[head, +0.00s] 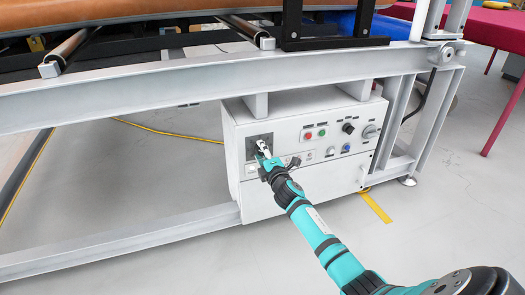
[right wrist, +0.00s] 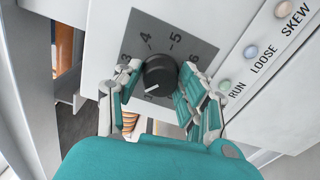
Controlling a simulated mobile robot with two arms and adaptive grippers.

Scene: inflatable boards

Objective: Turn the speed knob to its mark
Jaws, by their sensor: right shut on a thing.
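The speed knob (right wrist: 160,70) is a dark round knob on a grey dial plate with numbers; 3, 4, 5 and 6 are readable in the right wrist view. Its white pointer line points to the lower left of that picture. I cannot make out the target mark. My right gripper (right wrist: 155,80) is shut on the knob, one finger on each side. In the head view my right gripper (head: 265,154) is at the dark dial plate (head: 254,142) on the left of the control box front, hiding most of the knob. My left gripper is not in view.
The white control box (head: 290,195) hangs under a grey steel frame (head: 150,95). Its front also bears a red button (head: 309,135), a black knob (head: 348,127) and a grey rotary switch (head: 370,131). RUN, LOOSE and SKEW lamps (right wrist: 250,51) sit beside the dial. Open floor lies in front.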

